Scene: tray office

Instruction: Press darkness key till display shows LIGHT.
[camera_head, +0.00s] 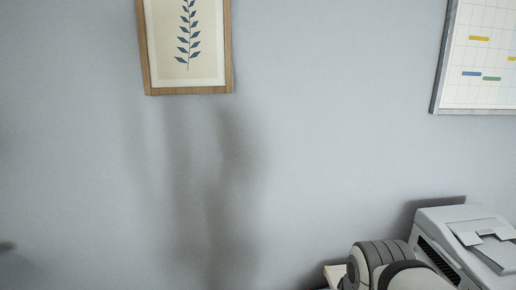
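A light grey office machine, like a printer or copier (465,232), stands at the lower right, cut off by the right and bottom edges. A dark vent shows on its left side, and a tray or lid is on its top. No darkness key and no display can be made out on it. Part of my arm is in front of the machine's lower left. My gripper is not in view.
A wood-framed leaf print (188,89) hangs on the grey wall (320,150). A planner board (480,55) with coloured strips hangs at the upper right. A small piece of a pale surface (333,272) shows left of my arm. The wall between is bare.

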